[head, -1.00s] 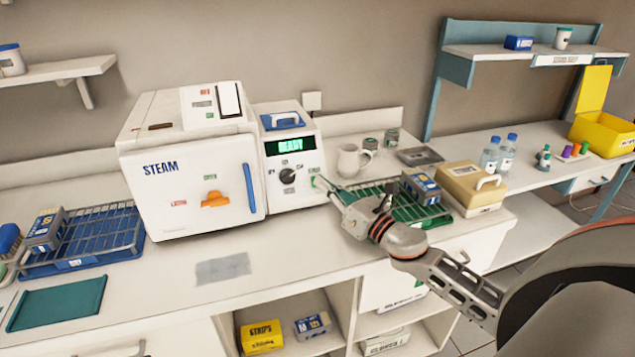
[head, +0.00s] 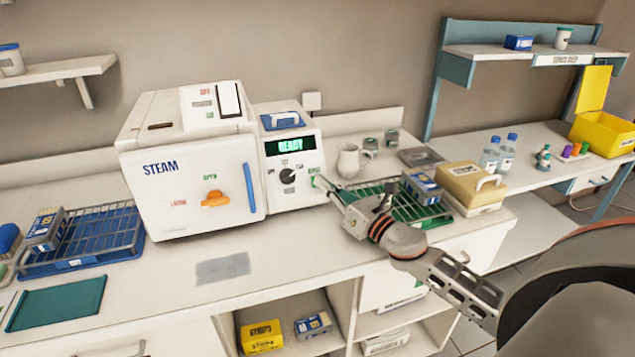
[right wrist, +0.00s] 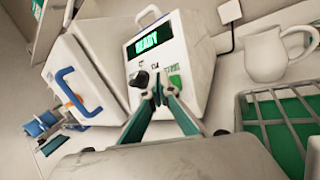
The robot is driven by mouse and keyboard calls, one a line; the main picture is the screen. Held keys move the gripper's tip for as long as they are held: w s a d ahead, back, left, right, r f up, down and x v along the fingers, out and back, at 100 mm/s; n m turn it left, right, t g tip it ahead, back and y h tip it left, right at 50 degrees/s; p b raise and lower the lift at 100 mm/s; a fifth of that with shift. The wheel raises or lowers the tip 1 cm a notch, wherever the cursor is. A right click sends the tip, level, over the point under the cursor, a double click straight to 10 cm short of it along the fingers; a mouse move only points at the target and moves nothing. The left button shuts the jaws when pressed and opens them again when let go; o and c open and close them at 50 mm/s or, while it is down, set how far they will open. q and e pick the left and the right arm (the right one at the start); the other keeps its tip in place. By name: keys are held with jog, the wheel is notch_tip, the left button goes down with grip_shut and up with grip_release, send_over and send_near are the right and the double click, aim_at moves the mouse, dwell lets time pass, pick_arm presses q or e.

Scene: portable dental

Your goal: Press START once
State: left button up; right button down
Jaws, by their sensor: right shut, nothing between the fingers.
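The white STEAM sterilizer (head: 190,180) stands on the counter, its door shut. Its control panel (head: 292,200) has a display (head: 290,146) reading READY in green and a black knob (head: 287,176). The green START button is at the panel's lower right and shows in the right wrist view (right wrist: 176,82). My right gripper (head: 318,181) is shut and empty. Its fingertips are at the panel's right side by the button; in the right wrist view they appear just left of the green button. I cannot tell whether they touch it. My left gripper is out of view.
A white jug (head: 352,160) and a green-lined wire basket (head: 405,205) stand right of the sterilizer, close to my right arm. A beige box (head: 470,190) is beyond them. A blue wire basket (head: 85,240) sits at the left. The counter in front is mostly clear.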

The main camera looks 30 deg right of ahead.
jog(key=shift+w+d+f, duration=0.1)
jog(key=shift+w+f, duration=0.1)
jog(key=shift+w+f+b, duration=0.3)
jog(key=shift+f+b, duration=0.2)
jog(key=shift+f, duration=0.05)
dwell(1.1)
jog(key=shift+s+a+f, duration=0.15)
jog(key=shift+a+f, duration=0.05)
jog(key=shift+f, duration=0.1)
dwell(0.5)
jog(key=shift+s, duration=0.2)
jog(key=shift+s+r, duration=0.1)
jog(key=s+r+p, duration=0.2)
jog(key=s+r, duration=0.1)
jog(key=s, duration=0.1)
jog(key=shift+a+r+p, duration=0.15)
jog(key=shift+a+p, duration=0.1)
jog(key=shift+p, duration=0.15)
dwell(0.7)
